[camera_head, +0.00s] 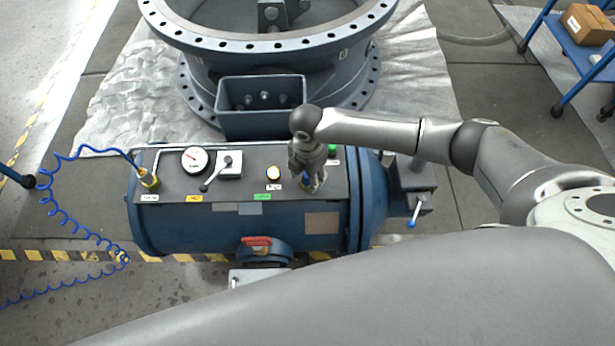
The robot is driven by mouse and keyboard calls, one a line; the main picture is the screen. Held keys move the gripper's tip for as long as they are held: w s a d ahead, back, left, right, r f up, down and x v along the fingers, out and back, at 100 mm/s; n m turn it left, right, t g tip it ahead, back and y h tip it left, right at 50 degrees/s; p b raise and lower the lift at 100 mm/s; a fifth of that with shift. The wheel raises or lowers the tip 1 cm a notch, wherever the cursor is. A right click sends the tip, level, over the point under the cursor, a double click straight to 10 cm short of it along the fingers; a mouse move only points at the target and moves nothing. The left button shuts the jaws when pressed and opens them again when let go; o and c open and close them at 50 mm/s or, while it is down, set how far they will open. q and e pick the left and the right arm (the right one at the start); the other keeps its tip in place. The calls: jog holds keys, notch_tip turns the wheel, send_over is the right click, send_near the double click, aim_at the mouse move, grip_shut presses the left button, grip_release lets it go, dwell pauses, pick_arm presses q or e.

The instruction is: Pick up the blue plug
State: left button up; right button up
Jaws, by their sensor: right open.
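My right gripper (309,174) points down over the right part of the dark panel (230,179) on top of the blue cylinder (225,232). It is open. A small blue piece, seemingly the blue plug (306,181), shows just at its fingertips and is mostly hidden by the gripper. I cannot tell whether the fingers touch it. My left gripper is out of view.
A coiled blue hose (58,208) ends at a yellow fitting (149,181). A large flanged valve (270,70) stands behind.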

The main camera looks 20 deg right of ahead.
jog(key=c, duration=0.9)
jog(key=shift+r, duration=0.1)
